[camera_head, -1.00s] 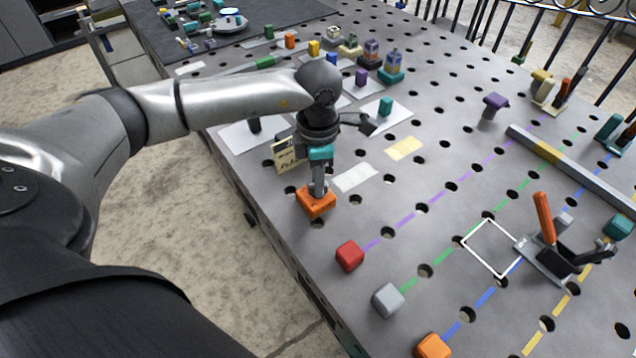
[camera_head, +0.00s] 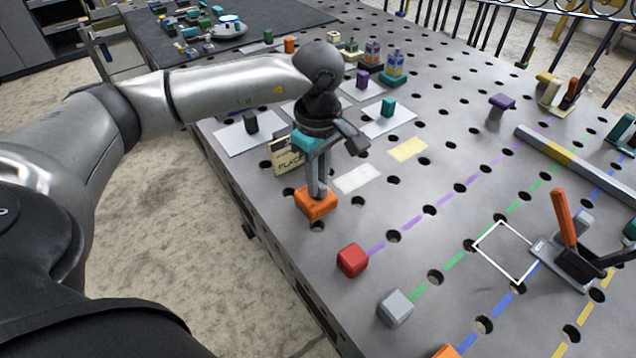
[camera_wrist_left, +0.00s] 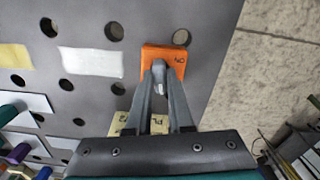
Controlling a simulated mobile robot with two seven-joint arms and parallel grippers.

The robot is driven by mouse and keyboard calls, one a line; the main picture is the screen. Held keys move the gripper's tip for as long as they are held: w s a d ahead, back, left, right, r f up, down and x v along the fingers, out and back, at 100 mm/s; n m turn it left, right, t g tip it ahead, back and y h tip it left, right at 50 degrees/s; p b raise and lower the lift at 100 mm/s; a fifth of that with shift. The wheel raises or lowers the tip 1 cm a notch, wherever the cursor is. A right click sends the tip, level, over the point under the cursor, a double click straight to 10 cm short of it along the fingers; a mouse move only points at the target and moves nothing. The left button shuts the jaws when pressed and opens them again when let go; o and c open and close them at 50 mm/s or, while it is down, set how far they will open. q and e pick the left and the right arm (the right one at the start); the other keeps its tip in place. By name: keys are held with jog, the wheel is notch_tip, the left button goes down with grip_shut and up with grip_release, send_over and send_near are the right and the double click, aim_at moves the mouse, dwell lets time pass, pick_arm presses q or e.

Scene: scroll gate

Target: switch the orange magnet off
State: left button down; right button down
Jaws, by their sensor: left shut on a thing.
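The orange magnet (camera_head: 316,204) is a block on the perforated metal table, near its left edge. It has a small grey knob on top (camera_wrist_left: 159,68), seen in the left wrist view. My left gripper (camera_head: 318,190) points down onto the magnet, its fingers shut on the knob. The magnet also shows in the left wrist view (camera_wrist_left: 175,58), where the fingertips hide part of its top. My right gripper is not in view.
A small sign (camera_head: 287,158) stands just behind the gripper. A red block (camera_head: 352,260) and a grey block (camera_head: 395,308) lie nearer on the table. A toggle clamp with an orange handle (camera_head: 564,220) stands at the right beside a white square outline (camera_head: 503,252).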

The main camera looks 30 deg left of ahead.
pick_arm(q)
jog(key=shift+m+b, duration=0.45)
jog(key=shift+m, duration=0.55)
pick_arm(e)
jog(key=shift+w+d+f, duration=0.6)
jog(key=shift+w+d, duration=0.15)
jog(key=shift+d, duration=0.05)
pick_arm(q)
jog(key=c, duration=0.8)
grip_release()
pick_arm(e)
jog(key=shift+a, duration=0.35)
pick_arm(q)
notch_tip(320, 180, up, 15)
jog(key=p, duration=0.2)
jog(key=shift+r, duration=0.15)
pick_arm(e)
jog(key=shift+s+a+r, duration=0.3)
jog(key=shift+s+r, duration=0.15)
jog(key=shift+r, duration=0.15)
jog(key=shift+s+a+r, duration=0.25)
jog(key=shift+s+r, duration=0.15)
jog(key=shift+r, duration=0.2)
